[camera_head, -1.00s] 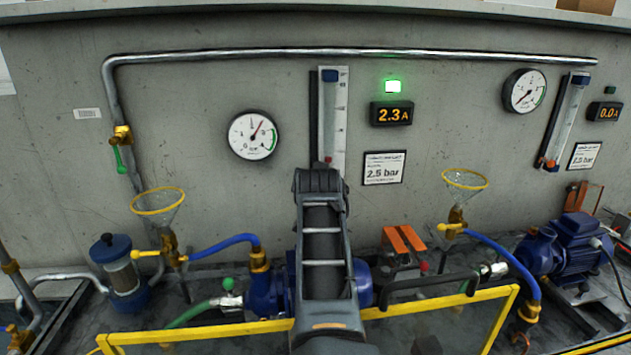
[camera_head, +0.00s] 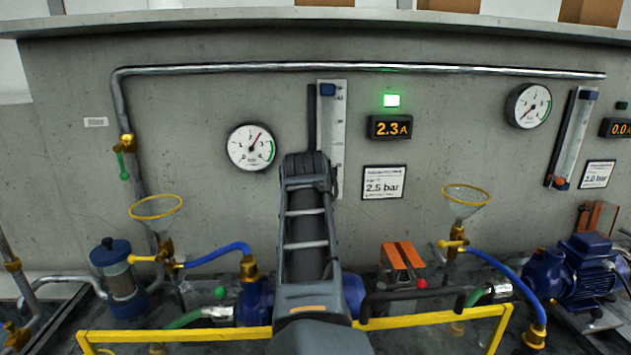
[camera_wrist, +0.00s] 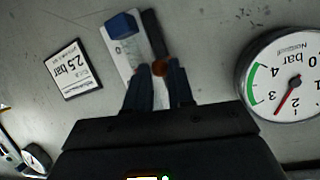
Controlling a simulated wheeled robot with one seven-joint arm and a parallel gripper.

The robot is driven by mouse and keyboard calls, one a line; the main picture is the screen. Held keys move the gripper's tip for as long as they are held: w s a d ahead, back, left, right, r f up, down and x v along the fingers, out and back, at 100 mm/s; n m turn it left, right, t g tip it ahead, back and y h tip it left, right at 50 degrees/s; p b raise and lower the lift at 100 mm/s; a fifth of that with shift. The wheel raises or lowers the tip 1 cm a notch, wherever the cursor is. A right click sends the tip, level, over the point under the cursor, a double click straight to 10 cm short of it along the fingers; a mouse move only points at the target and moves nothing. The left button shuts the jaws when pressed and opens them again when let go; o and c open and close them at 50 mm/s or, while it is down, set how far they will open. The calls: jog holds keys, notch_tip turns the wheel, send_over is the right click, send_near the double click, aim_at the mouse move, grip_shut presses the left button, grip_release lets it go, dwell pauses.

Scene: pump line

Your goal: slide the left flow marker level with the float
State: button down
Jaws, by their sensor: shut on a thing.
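The left flow meter (camera_head: 336,115) is an upright white scale on the wall with a blue top block and a dark rail (camera_head: 312,110) along its left side. My arm covers its lower left part in the head view. The wrist view looks from nearly upside down and shows the scale (camera_wrist: 118,50), a blue end block and the rail (camera_wrist: 154,32). My gripper (camera_wrist: 160,76) is shut on the small orange-brown left flow marker (camera_wrist: 160,67) beside the scale. I cannot make out the float; the fingers or arm may hide it.
A pressure gauge (camera_head: 251,147) hangs left of the meter, a 2.5 bar sign (camera_head: 384,182) and a 2.3 A display (camera_head: 390,127) to its right. A yellow-framed guard (camera_head: 410,320) stands low in front, with pumps and hoses behind.

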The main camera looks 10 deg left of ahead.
jog(key=c, duration=1)
grip_release()
jog(key=shift+s, duration=0.1)
jog(key=shift+b+v, duration=0.5)
jog(key=shift+v, duration=3.35)
